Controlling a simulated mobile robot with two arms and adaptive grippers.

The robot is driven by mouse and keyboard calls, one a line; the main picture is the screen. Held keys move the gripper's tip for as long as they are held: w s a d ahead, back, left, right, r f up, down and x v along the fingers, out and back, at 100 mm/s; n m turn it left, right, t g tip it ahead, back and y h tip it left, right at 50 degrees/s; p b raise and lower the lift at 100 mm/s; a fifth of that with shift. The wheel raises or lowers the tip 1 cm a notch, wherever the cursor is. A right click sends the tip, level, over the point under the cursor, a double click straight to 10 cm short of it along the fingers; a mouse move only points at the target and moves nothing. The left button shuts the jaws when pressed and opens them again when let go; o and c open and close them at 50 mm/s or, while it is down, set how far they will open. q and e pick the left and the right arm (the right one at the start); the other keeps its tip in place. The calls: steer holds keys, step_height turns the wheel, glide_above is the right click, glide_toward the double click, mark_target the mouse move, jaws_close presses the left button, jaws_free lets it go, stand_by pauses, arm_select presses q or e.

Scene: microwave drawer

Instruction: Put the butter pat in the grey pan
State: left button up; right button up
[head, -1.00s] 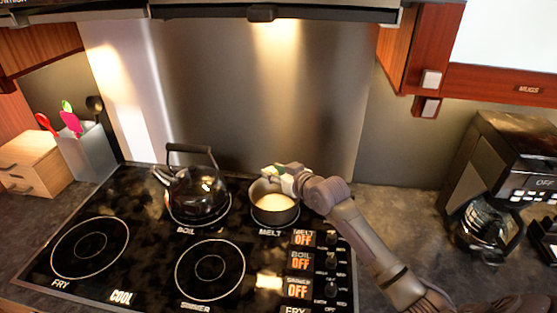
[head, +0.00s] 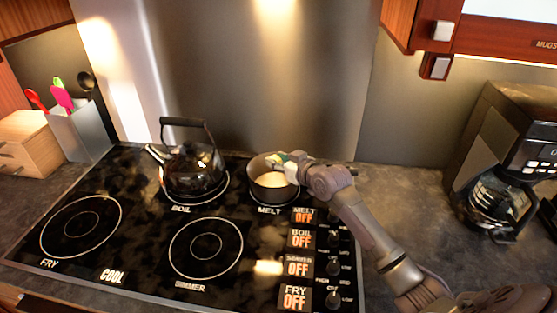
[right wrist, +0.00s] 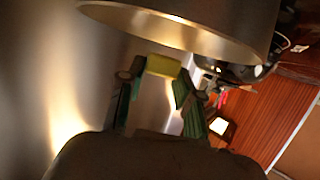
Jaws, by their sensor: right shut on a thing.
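The grey pan (head: 270,193) sits on the burner marked MELT, with a pale inside showing. My right gripper (head: 281,160) is at the pan's upper right rim in the head view. In the right wrist view, the yellow butter pat (right wrist: 163,66) is between the fingertips of my right gripper (right wrist: 155,80), which is shut on it. The pan's rim and wall (right wrist: 205,35) show just beyond the butter in that view. In the head view the butter is too small to make out clearly. My left gripper is not in view.
A dark kettle (head: 193,172) stands on the BOIL burner, left of the pan. Control knobs (head: 333,268) line the stovetop's right side. A coffee maker (head: 510,155) stands on the counter at right. A utensil holder (head: 80,130) is at left. The FRY and SIMMER burners are bare.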

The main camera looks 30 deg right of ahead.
steer(key=shift+f+b, duration=1.4)
steer(key=shift+f, duration=0.55)
steer(key=shift+r, duration=0.1)
steer(key=o, duration=0.9)
steer(key=shift+o, duration=0.2)
step_height(320, 180, up, 7)
steer(key=p, duration=0.7)
